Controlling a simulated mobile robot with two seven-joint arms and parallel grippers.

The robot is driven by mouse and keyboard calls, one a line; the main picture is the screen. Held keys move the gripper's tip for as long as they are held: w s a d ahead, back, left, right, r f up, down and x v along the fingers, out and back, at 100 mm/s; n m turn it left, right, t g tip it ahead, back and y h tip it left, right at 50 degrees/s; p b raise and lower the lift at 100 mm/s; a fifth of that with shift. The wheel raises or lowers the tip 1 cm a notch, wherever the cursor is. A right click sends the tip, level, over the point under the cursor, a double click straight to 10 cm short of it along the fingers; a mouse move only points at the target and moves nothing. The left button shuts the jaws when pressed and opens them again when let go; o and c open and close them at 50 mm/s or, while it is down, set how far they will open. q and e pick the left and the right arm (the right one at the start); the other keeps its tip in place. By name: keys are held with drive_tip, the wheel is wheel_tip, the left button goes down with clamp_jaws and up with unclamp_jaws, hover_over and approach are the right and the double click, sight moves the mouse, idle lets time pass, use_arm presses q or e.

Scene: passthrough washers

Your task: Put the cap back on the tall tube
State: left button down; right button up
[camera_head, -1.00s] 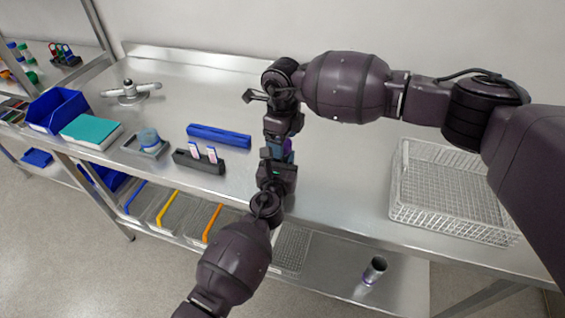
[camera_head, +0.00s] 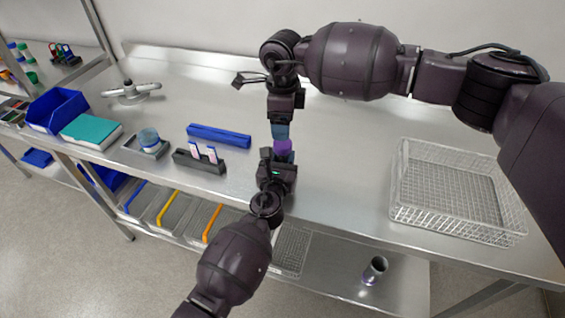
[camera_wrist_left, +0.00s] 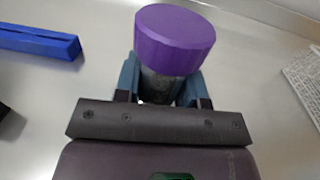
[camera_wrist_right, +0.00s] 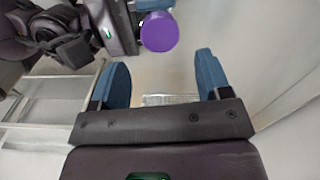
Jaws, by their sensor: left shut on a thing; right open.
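The purple cap (camera_head: 283,145) sits on top of the tall tube, which my left gripper (camera_head: 276,160) holds. In the left wrist view the cap (camera_wrist_left: 175,40) is wide and ridged, and a short grey part of the tube (camera_wrist_left: 160,88) shows between the blue fingers of my left gripper (camera_wrist_left: 160,85). Most of the tube is hidden. My right gripper (camera_head: 280,131) is just behind the cap in the head view. In the right wrist view its blue fingers (camera_wrist_right: 162,82) are spread with nothing between them. The cap (camera_wrist_right: 159,32) there lies beyond the fingers, apart from them.
A wire basket (camera_head: 455,190) stands on the bench at right.

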drive_tip(key=shift+r+n, duration=0.7)
drive_tip(key=shift+n, duration=0.5)
drive_tip(key=shift+f, duration=4.05)
drive_tip(key=c, duration=0.9)
drive_tip(key=o, duration=1.1)
drive_tip(key=shift+c, duration=0.2)
wheel_tip(320, 180, up, 12)
